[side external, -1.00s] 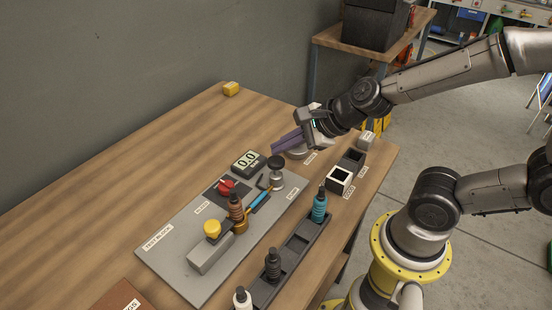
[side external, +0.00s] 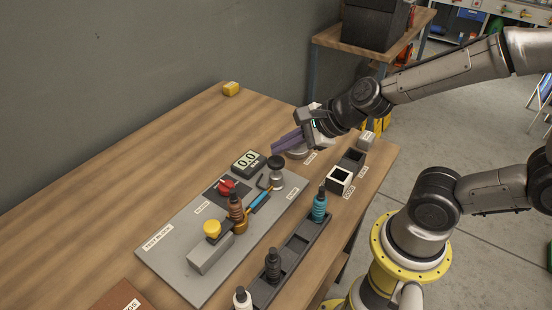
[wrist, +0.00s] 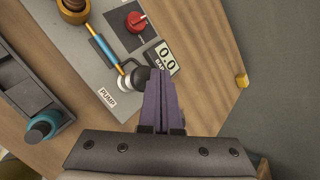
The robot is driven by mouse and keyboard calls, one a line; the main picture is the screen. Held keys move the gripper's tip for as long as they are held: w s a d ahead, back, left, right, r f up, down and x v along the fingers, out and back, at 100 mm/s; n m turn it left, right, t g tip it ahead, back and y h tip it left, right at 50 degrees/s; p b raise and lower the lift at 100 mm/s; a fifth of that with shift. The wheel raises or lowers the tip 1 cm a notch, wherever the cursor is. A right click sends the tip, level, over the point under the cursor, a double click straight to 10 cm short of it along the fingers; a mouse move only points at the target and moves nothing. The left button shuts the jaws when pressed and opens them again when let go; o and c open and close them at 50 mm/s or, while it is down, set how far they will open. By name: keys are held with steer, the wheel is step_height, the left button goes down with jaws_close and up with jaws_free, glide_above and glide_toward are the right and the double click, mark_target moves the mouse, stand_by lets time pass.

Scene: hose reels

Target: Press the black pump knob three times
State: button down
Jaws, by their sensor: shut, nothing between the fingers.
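The black pump knob (side external: 276,162) tops a silver cylinder at the right end of the grey test block (side external: 170,245). It also shows in the wrist view (wrist: 137,78), close to my fingertips, with the PUMP label (wrist: 107,98) nearby. In the side view the fingertips lie just above and behind the knob. I cannot tell whether they touch it; they look apart. A display (side external: 248,163) reading 0.0 stands on the block behind the pump.
The block also carries a red knob (side external: 226,187), a yellow cap (side external: 212,229), a brown fitting (side external: 236,207) and a blue hose (side external: 260,200). A dark rack (side external: 289,255) with several bottle-like fittings lies in front. A yellow block (side external: 231,89) sits at the back. The left table area is clear.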

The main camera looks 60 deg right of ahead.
mark_target(279, 160)
steer(key=shift+f, duration=0.15)
steer(key=shift+f, duration=0.25)
steer(key=shift+f, duration=1.4)
stand_by(1.5)
steer(key=shift+r, duration=1.8)
steer(key=shift+r, duration=0.1)
steer(key=shift+r, duration=2.4)
steer(key=shift+s, duration=0.1)
